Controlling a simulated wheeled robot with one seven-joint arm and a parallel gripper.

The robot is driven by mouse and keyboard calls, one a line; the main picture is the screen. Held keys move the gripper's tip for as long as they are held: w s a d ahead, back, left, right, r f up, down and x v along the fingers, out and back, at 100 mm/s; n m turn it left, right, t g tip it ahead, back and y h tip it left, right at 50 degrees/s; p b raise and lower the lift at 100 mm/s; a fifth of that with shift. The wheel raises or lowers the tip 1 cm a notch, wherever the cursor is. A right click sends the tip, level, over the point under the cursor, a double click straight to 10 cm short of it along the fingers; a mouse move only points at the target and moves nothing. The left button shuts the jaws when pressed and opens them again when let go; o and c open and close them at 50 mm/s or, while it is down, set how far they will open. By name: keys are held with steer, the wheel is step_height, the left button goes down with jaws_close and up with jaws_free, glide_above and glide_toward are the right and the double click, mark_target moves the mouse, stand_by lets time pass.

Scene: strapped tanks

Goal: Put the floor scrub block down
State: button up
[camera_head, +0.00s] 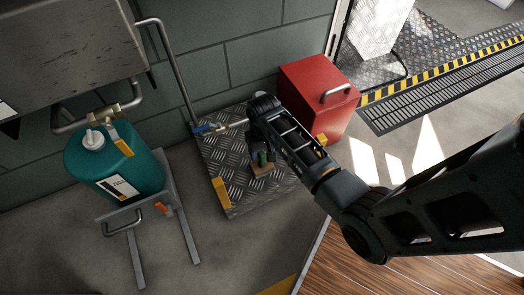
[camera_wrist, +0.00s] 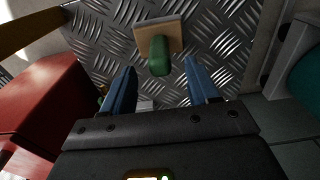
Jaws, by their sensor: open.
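The floor scrub block has a tan base and a green handle (camera_head: 264,158). It rests on the grey diamond-plate platform (camera_head: 217,157) in the head view. In the wrist view the green handle (camera_wrist: 159,60) stands just beyond and between my fingertips, with the tan base (camera_wrist: 158,33) behind it on the plate (camera_wrist: 225,40). My gripper (camera_wrist: 160,78) is open, its two blue fingers spread apart, with nothing held between them. In the head view my arm hides part of the platform and most of the fingers.
A red box (camera_head: 322,95) stands right of the platform. A teal tank (camera_head: 108,165) in a grey frame stands left. A bent pipe (camera_head: 177,70) runs along the wall to a blue-handled valve (camera_head: 207,128). Bare floor (camera_head: 225,250) lies in front.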

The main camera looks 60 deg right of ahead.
step_height(320, 180, up, 9)
steer(key=p, duration=0.3)
steer(key=s+a+r+n+t+h, duration=0.1)
steer(key=s+a+r+n+t, duration=0.15)
steer(key=s+a+t, duration=0.7)
steer(key=s+a+r+n+t, duration=0.1)
steer(key=s+a+r, duration=0.2)
steer(key=r, duration=0.5)
steer(key=s+a+r+n+t+y, duration=0.1)
steer(key=s+a+r+n+t, duration=0.1)
steer(key=s+r, duration=0.4)
steer(key=s+a+r+n+t, duration=0.1)
steer(key=s+a+r, duration=0.3)
steer(key=r, duration=0.8)
steer(key=shift+s+a+t, duration=0.2)
steer(key=shift+s+t, duration=0.3)
steer(key=shift+t, duration=0.05)
steer(key=shift+r, duration=0.1)
step_height(320, 180, up, 23)
steer(key=p, duration=2.3)
steer(key=shift+p, duration=0.3)
steer(key=shift+r, duration=0.1)
